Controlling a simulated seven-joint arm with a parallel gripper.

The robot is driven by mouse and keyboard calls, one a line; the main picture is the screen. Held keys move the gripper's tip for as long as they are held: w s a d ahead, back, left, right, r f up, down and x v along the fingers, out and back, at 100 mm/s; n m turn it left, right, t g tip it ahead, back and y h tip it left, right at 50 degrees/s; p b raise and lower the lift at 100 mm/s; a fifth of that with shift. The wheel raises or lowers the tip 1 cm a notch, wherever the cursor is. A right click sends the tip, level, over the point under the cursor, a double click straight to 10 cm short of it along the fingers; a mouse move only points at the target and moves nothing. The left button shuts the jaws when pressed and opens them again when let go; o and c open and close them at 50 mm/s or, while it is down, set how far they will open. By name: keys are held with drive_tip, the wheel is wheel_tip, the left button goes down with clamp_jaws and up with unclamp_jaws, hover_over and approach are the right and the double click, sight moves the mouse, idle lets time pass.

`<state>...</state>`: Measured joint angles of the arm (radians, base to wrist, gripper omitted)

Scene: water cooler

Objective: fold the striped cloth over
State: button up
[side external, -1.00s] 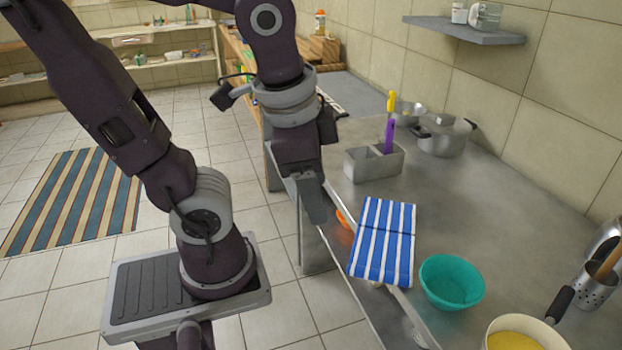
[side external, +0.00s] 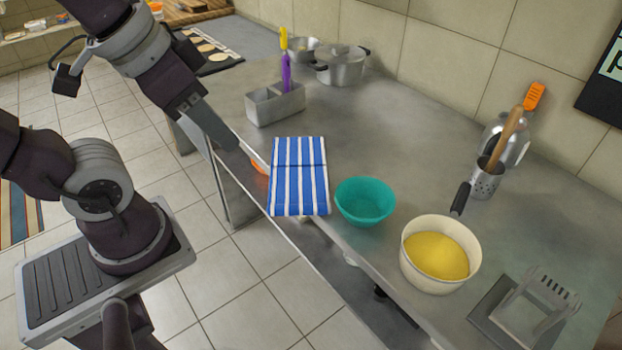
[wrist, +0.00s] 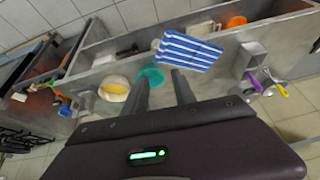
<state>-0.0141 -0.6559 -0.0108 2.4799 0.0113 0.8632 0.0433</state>
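The blue-and-white striped cloth (side external: 299,185) lies on the metal counter at its front edge. A crease line runs across it nearer the far end. In the wrist view the cloth (wrist: 187,50) lies beyond my fingertips, slightly right of centre. My gripper (side external: 232,146) is left of the cloth, near the counter's front edge, apart from the cloth. In the wrist view the two fingers of my gripper (wrist: 159,75) are spread with an empty gap between them.
A teal bowl (side external: 364,203) stands close right of the cloth. A pot of yellow food (side external: 437,255) stands farther right. A grey divided holder (side external: 274,105) with a purple-handled utensil stands behind the cloth. The counter (side external: 400,130) behind the bowl is clear.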

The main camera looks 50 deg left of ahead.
drive_tip(key=w+a+f+m+g, duration=0.2)
drive_tip(key=w+f+m+g, duration=0.15)
drive_tip(key=w+f, duration=0.6)
drive_tip(key=m+g, duration=0.2)
drive_tip(key=m, duration=0.1)
hover_over(295, 206)
drive_tip(key=shift+t, duration=0.25)
wheel_tip(295, 206, down, 8)
drive_tip(key=shift+a+f, duration=0.1)
drive_tip(key=shift+f, duration=0.1)
wheel_tip(295, 206, down, 8)
drive_tip(key=shift+c, duration=0.4)
